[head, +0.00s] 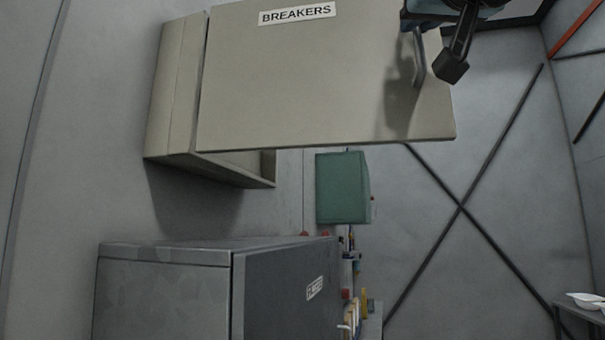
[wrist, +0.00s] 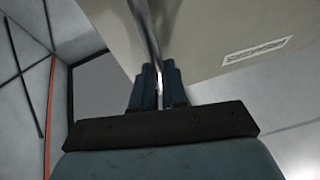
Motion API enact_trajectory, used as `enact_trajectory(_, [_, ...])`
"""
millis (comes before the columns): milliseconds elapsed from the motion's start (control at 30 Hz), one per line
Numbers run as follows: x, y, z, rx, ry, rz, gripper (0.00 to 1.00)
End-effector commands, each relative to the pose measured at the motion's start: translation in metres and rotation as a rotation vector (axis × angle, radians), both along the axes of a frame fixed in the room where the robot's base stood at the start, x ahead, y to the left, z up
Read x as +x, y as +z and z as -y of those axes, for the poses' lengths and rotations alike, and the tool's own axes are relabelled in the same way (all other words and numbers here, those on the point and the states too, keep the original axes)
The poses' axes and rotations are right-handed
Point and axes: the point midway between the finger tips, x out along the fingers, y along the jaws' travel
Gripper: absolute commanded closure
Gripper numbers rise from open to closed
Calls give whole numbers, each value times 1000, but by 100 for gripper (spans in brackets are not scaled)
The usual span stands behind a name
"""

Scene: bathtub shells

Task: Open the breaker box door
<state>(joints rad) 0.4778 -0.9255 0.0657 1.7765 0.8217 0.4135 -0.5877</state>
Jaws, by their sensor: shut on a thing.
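The beige breaker box (head: 175,92) is fixed high on the grey wall at the upper left of the head view. Its door (head: 310,95), labelled BREAKERS, stands swung out from the box, and part of the box's inside shows below it. The door's metal handle (head: 420,55) is near its right edge. My gripper (head: 455,40) is at that handle, partly cut off by the top of the picture. In the wrist view, my gripper (wrist: 157,85) is shut on the handle bar (wrist: 146,30), with the door face (wrist: 225,40) beside it.
A grey metal cabinet (head: 165,295) stands below the box. A green box (head: 342,187) hangs on the wall behind, above several small items. White dishes (head: 588,300) sit on a table at the lower right. The space right of the door looks clear.

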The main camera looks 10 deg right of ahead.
Motion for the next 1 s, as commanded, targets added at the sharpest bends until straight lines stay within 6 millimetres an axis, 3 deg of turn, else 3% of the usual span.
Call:
enact_trajectory(33, [-3, 2, -10, -12, 4, 7, 100])
enact_trajectory(67, [-3, 3, -10, -12, 4, 7, 85])
enact_trajectory(300, [-1, 2, -9, -11, 4, 5, 62])
enact_trajectory(667, [-6, -1, -8, -9, 5, 3, 62])
enact_trajectory(1000, [-58, -23, -12, -8, 5, 6, 62])
